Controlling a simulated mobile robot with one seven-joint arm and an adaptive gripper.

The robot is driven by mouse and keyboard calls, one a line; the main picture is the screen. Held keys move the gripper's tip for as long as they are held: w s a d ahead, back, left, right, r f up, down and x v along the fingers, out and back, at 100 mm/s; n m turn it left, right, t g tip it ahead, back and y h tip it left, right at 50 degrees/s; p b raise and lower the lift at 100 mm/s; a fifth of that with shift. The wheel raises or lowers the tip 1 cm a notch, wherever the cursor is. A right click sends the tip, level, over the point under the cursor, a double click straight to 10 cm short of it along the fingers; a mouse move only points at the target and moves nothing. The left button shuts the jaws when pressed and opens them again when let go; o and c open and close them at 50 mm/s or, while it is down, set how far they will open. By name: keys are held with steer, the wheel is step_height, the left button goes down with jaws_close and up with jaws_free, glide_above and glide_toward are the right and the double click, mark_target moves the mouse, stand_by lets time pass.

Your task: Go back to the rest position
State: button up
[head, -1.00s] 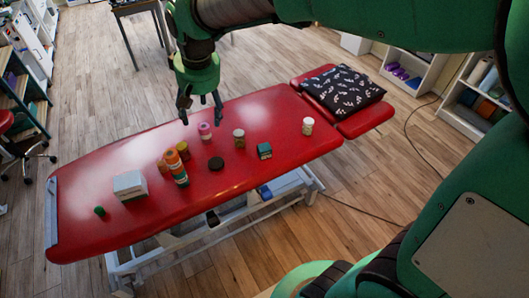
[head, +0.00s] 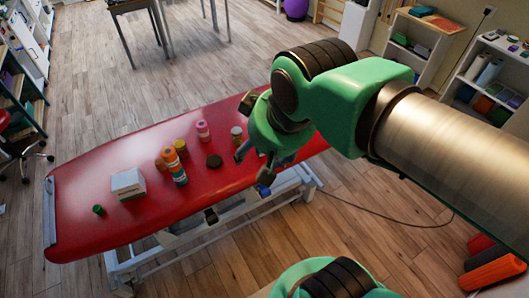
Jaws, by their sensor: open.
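My gripper (head: 252,168) hangs from my green arm over the near right part of the red treatment table (head: 110,233). Its fingers are apart and I see nothing between them. On the table stand an orange-topped bottle (head: 175,168), a pink-and-white container (head: 203,130), a jar (head: 236,134) and a white box (head: 128,184). A dark round disc (head: 214,161) lies among them, left of my gripper. My arm hides the table's right end.
A small green item (head: 98,210) lies at the table's left. Shelves (head: 490,75) stand at the right wall, and orange rolls (head: 495,272) lie at the lower right. A dark table (head: 140,8) stands at the back.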

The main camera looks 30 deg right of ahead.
steer(key=shift+s+d+f, duration=0.1)
steer(key=shift+s+f, duration=0.05)
steer(key=shift+s, duration=0.3)
steer(key=shift+s+d+f, duration=0.1)
steer(key=shift+s+f, duration=0.05)
steer(key=shift+s, duration=0.25)
